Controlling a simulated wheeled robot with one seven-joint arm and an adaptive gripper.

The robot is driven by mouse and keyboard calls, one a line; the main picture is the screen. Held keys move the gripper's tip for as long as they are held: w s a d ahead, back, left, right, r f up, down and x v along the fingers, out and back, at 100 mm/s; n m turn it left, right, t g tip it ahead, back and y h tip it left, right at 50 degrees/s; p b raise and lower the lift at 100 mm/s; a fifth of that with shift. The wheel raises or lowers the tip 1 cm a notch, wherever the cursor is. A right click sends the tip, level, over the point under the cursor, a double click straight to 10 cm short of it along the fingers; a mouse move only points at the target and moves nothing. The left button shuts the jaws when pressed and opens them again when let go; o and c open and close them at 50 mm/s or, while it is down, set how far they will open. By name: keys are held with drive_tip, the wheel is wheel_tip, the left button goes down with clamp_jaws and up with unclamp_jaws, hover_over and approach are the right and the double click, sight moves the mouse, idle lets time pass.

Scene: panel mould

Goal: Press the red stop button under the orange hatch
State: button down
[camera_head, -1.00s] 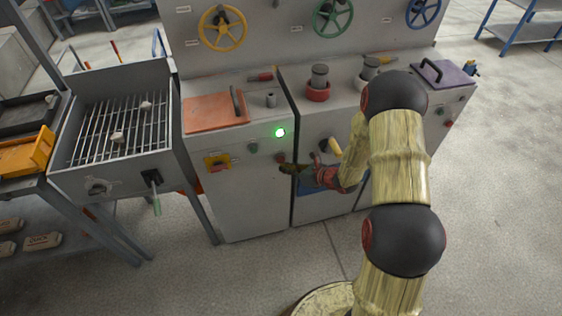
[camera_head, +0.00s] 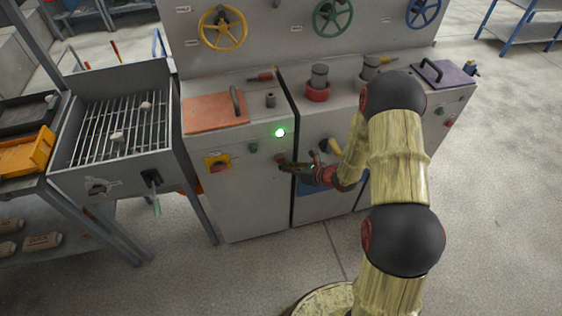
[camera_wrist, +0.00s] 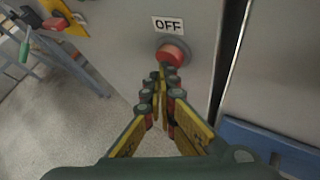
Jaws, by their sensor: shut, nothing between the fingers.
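The orange hatch (camera_head: 215,113) lies closed on top of the left cabinet, with a dark handle at its right edge. The red button (camera_wrist: 172,52) sits in a grey collar under an "OFF" label in the wrist view. In the head view the red button (camera_head: 280,158) is on the cabinet's front face, below the hatch level and near the right edge. My gripper (camera_head: 284,167) is shut and empty at that front face. In the wrist view my gripper's tips (camera_wrist: 163,72) are just below the button and overlap its lower edge. I cannot tell whether they touch it.
A green lamp (camera_head: 280,133) is lit above the button. A grill (camera_head: 118,130) stands left.

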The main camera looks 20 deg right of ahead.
drive_tip(key=shift+w, duration=0.2)
idle(0.4)
drive_tip(key=shift+s, duration=0.9)
drive_tip(key=s, duration=0.5)
idle(0.9)
